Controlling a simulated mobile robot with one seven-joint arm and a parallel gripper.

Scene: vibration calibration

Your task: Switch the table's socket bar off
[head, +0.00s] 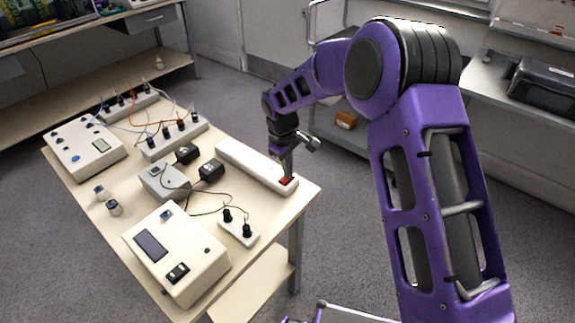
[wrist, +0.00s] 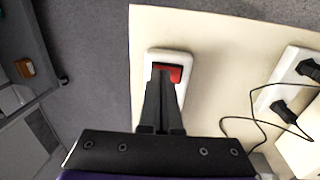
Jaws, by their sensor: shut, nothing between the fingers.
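The socket bar (head: 248,164) is a long white strip along the far right edge of the table (head: 306,190). Its red switch (head: 287,181) is at the end nearest the table's right corner. In the wrist view the red switch (wrist: 174,73) sits in the white end of the bar (wrist: 185,58). My gripper (head: 286,176) points down at the switch with its fingers shut and empty. In the wrist view the fingertips (wrist: 161,72) overlap the left part of the switch. I cannot tell whether they touch it. The bar's middle is hidden by my gripper in the wrist view.
Two black adapters (head: 211,171) with cables lie beside the bar. A small white socket block (head: 238,231) with black plugs is near the front edge. White instrument boxes (head: 176,252) stand on the table. A shelf with a small brown box (head: 346,120) is behind my arm.

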